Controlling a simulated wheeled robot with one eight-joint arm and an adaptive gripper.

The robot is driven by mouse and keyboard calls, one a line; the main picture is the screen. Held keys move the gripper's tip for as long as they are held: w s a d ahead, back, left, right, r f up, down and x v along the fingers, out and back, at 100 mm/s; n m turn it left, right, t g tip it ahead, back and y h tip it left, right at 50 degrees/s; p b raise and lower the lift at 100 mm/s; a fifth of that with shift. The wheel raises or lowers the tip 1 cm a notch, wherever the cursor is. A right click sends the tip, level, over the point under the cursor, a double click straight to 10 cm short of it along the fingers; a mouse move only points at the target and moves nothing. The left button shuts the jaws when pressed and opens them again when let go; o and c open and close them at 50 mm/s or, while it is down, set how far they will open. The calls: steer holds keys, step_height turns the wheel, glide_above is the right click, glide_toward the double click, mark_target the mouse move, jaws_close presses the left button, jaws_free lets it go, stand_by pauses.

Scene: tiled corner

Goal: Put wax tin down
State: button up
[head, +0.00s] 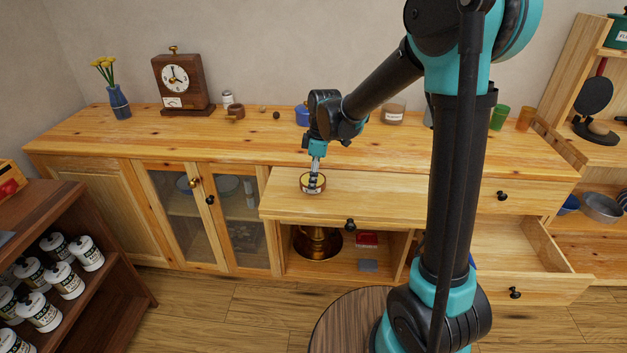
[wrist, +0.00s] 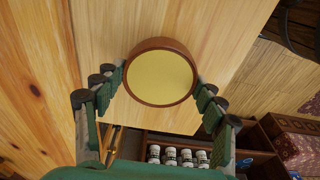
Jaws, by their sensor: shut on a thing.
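The wax tin (head: 312,187) is round, with a brown side and a flat yellow top. In the wrist view the tin (wrist: 162,78) sits between the two fingers, its yellow face toward the camera. My gripper (head: 314,177) points down and is shut on the tin; its green fingers (wrist: 162,88) press on the tin's left and right sides.
The counter (head: 180,132) behind holds a clock (head: 180,80), a blue vase (head: 119,101) and small pots. A lower right drawer (head: 515,255) stands open. A brass object (head: 318,243) is in the compartment below. A dark shelf (head: 110,265) with white cans is at left.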

mark_target(318, 179)
steer(key=shift+f, duration=0.45)
steer(key=o, duration=1.3)
steer(key=shift+f, duration=0.15)
step_height(318, 179, up, 12)
steer(key=d, duration=0.2)
steer(key=s+d+f+m, duration=0.2)
steer(key=d+m, duration=0.1)
steer(key=d, duration=0.1)
steer(key=s+d+f+m+t, duration=0.1)
steer(key=s+d+f+m, duration=0.1)
steer(key=s+d, duration=0.1)
steer(key=s+d+f+m+t, duration=0.1)
steer(key=s+d+f+m, duration=0.1)
steer(key=d, duration=0.3)
steer(key=shift+s+d+f+m, duration=0.2)
steer(key=shift+s+d+m, duration=0.15)
steer(key=shift+m, duration=0.45)
steer(key=s+d+f+m, duration=0.2)
steer(key=s+d+m, duration=0.1)
steer(key=s+d+f+m+t+h, duration=0.1)
steer(key=s+d+f+m, duration=0.2)
steer(key=s, duration=0.1)
steer(key=s+d+f+m+t, duration=0.1)
steer(key=s+d+f+m, duration=0.2)
steer(key=s, duration=0.1)
